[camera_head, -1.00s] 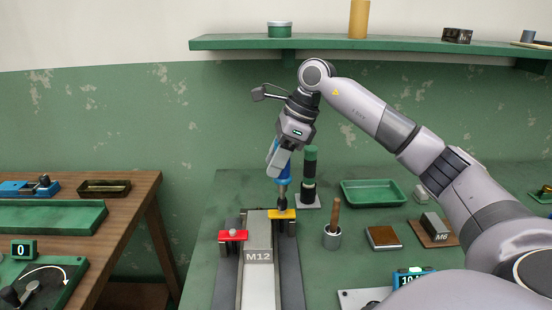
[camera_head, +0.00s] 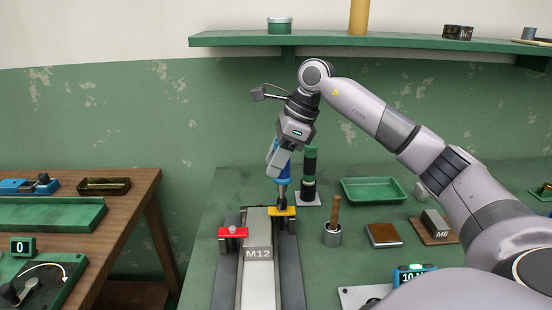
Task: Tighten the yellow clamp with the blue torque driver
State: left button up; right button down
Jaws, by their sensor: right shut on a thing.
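The yellow clamp (camera_head: 283,211) sits at the right side of the M12 fixture (camera_head: 258,254) on the green bench. My right gripper (camera_head: 277,164) is shut on the blue torque driver (camera_head: 283,174) and holds it nearly upright above the clamp. The driver's dark tip (camera_head: 282,199) comes down at the yellow clamp and looks to be touching it; whether it is seated on a bolt is too small to tell. A red clamp (camera_head: 233,232) sits at the fixture's left side. My left gripper is not in view.
A dark green-topped post (camera_head: 310,165) stands close behind the driver. A green tray (camera_head: 374,190), a grey cup with a wooden handle (camera_head: 332,238), a brown-topped block (camera_head: 383,235) and an M6 block (camera_head: 435,223) stand to the right. A display (camera_head: 414,275) is at the front right.

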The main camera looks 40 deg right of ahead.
aim_at(276, 144)
jog(key=shift+f, duration=0.35)
dwell(0.6)
jog(key=shift+s+f, duration=0.1)
jog(key=shift+f, duration=0.45)
dwell(0.5)
jog(key=shift+p, duration=0.85)
dwell(0.5)
jog(key=shift+r, duration=0.2)
dwell(0.5)
jog(key=shift+r+p, duration=1.1)
jog(key=shift+r, duration=1.45)
